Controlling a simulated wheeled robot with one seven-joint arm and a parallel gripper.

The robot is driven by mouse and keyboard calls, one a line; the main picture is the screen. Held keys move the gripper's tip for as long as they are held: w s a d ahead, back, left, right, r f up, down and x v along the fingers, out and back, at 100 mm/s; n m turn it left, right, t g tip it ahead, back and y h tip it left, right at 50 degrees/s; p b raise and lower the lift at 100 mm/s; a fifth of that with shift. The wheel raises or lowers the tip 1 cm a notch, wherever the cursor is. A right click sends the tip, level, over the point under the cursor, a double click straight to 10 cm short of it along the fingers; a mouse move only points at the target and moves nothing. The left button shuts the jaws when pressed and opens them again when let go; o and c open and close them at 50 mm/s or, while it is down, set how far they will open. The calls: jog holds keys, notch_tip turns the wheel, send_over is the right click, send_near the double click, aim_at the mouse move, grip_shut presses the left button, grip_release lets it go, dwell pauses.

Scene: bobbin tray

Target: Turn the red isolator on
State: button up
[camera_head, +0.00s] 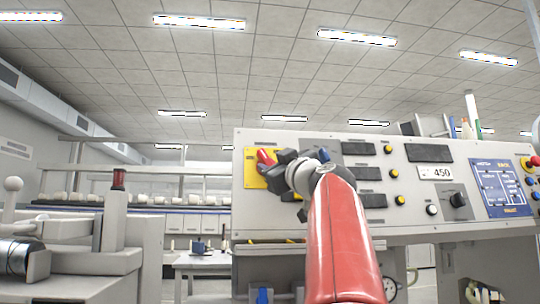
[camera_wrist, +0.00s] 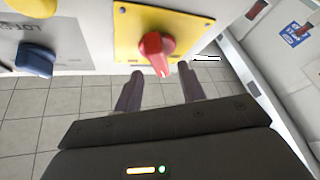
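The red isolator (camera_wrist: 155,50) is a red rotary handle on a yellow plate (camera_wrist: 186,22). In the wrist view its handle points down and slightly right, between and just beyond my fingertips. My gripper (camera_wrist: 158,75) is open, with a finger on each side of the handle's lower end and visible gaps; I cannot tell whether either finger touches it. In the head view the red isolator (camera_head: 264,157) shows on the yellow plate (camera_head: 250,172) at the panel's left end, with my gripper (camera_head: 273,162) in front and hiding part of it.
The grey panel (camera_head: 410,205) carries several yellow buttons, a black knob (camera_head: 458,200), a "450" display (camera_head: 435,173) and a blue screen (camera_head: 502,187). In the wrist view a blue knob (camera_wrist: 35,58) sits left of the yellow plate. A grey machine (camera_head: 80,255) stands at the left.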

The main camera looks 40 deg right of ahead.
aim_at(268, 164)
jog(key=shift+p+x, duration=0.5)
jog(key=shift+x, duration=0.75)
grip_shut()
